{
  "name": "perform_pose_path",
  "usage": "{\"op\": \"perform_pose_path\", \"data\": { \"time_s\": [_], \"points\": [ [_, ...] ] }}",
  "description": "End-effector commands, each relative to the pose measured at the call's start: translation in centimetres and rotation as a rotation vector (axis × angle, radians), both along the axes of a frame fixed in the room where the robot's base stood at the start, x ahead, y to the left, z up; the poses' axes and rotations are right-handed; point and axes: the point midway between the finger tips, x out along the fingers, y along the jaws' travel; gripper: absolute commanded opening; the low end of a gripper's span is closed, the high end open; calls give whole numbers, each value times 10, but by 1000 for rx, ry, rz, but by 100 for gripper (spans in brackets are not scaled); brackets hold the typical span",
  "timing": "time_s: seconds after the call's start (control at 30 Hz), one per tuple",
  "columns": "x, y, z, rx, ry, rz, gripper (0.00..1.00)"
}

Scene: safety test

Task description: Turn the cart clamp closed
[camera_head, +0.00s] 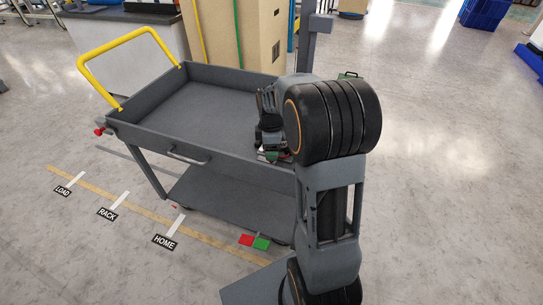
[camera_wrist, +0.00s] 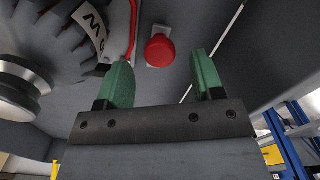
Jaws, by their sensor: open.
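The grey cart (camera_head: 215,100) stands left of my arm, with a yellow handle (camera_head: 128,42) at its far left end. My gripper (camera_wrist: 161,62) is open, its two green fingers apart with nothing held between them. In the wrist view a round red knob (camera_wrist: 159,50) on a pale plate shows beyond the gap between the fingertips, not visibly touched. A dark toothed wheel (camera_wrist: 65,40) with a white lettered label and a red strip is at the upper left. I cannot tell which part is the clamp. In the head view my arm hides much of the gripper area.
A small red part (camera_head: 99,131) sits at the cart's left corner. Floor labels read LOAD (camera_head: 63,191), RACK (camera_head: 107,214) and HOME (camera_head: 164,242).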

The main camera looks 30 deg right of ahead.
Motion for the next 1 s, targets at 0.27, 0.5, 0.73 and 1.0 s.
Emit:
{"op": "perform_pose_path", "data": {
  "time_s": [0.27, 0.5, 0.73, 1.0],
  "points": [
    [0, 0, -24, 0, 0, 0, 61],
    [0, 0, -26, 0, 0, -1, 61],
    [0, 0, -26, 0, -1, -1, 52],
    [0, 0, -26, 0, -1, -1, 26]
  ]
}}
